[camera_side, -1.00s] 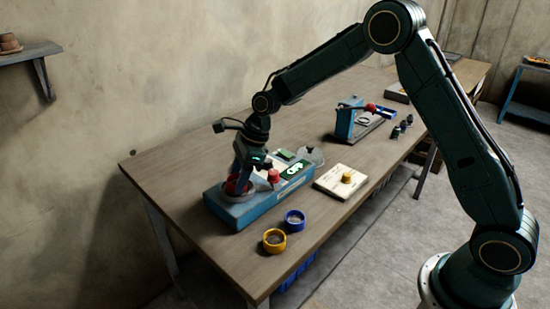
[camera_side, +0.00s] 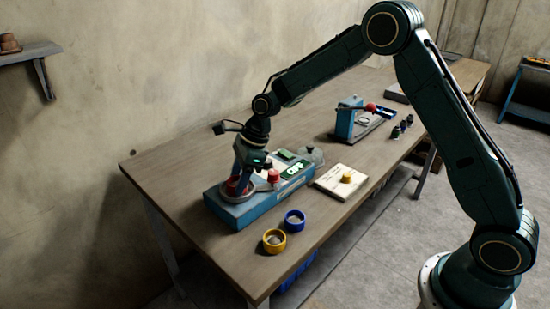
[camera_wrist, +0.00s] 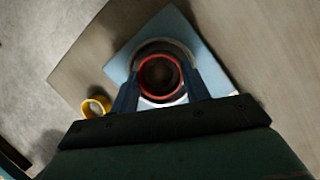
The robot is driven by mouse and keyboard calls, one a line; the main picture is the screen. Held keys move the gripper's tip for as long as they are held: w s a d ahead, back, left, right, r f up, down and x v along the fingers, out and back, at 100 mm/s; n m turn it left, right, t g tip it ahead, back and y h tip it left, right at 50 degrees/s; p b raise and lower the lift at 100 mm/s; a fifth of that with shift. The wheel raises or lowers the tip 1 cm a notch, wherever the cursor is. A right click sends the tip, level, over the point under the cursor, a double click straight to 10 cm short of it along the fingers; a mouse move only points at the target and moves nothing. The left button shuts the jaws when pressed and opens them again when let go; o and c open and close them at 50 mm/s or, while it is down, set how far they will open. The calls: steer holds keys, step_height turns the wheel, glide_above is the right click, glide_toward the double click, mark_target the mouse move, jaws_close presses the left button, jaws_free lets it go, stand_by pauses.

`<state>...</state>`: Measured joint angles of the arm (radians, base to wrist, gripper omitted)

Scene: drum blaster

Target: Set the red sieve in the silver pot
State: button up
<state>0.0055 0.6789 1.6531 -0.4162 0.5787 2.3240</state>
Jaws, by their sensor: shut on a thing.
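The red sieve (camera_wrist: 160,60) shows in the wrist view as a red ring with a dark middle, between the two blue fingers of my gripper (camera_wrist: 160,90). In the side view the sieve (camera_side: 233,185) is partly hidden by my gripper (camera_side: 241,180), which points down at the left end of the blue machine. The silver pot (camera_wrist: 151,99) shows as a pale round rim around the sieve. In the side view the pot's rim (camera_side: 238,196) shows low around it. The sieve appears within the pot's rim; I cannot tell how deep it sits. My gripper is shut on the sieve.
The blue machine (camera_side: 264,201) carries a red knob (camera_side: 273,176) and a green display (camera_side: 293,169). A yellow ring (camera_side: 274,241) and a blue ring (camera_side: 294,219) lie in front. A pale board (camera_side: 340,183) with a yellow piece (camera_side: 347,177) is to the right.

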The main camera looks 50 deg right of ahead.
steer(key=o, duration=1.1)
steer(key=shift+c, duration=0.9)
steer(key=shift+r, duration=0.15)
steer(key=shift+o, duration=1.1)
steer(key=shift+r, duration=2.85)
